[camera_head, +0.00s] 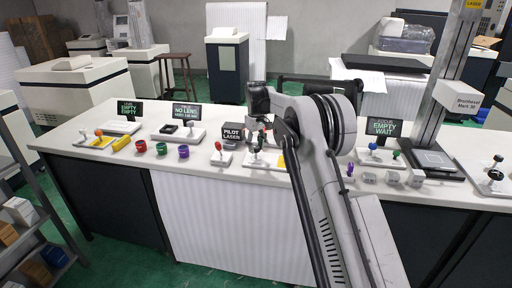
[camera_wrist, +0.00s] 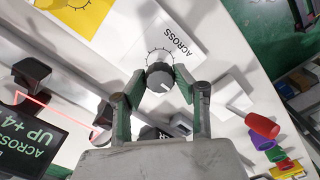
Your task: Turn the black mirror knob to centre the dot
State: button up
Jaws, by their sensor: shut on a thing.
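The black mirror knob (camera_wrist: 160,76) stands on a white plate with dial ticks and the word "ACROSS" beside it, in the wrist view. It has a dark ribbed rim and a pale line on its top. My gripper (camera_wrist: 160,83) has a fingertip on each side of the knob and is shut on it. A dark display (camera_wrist: 28,140) at the left reads "ACROSS" and "UP +4"; part of it is cut off, and I see no dot.
A red beam (camera_wrist: 55,111) runs between dark optic blocks (camera_wrist: 32,73) left of the knob. A yellow card (camera_wrist: 80,14) lies at the upper left. A red-topped control (camera_wrist: 262,125) and coloured cups are at the right. The bench (camera_head: 110,151) holds several other stations.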

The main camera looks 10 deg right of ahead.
aim_at(256, 147)
jog(key=o, duration=1.1)
notch_tip(256, 147, up, 12)
jog(key=shift+r, duration=0.1)
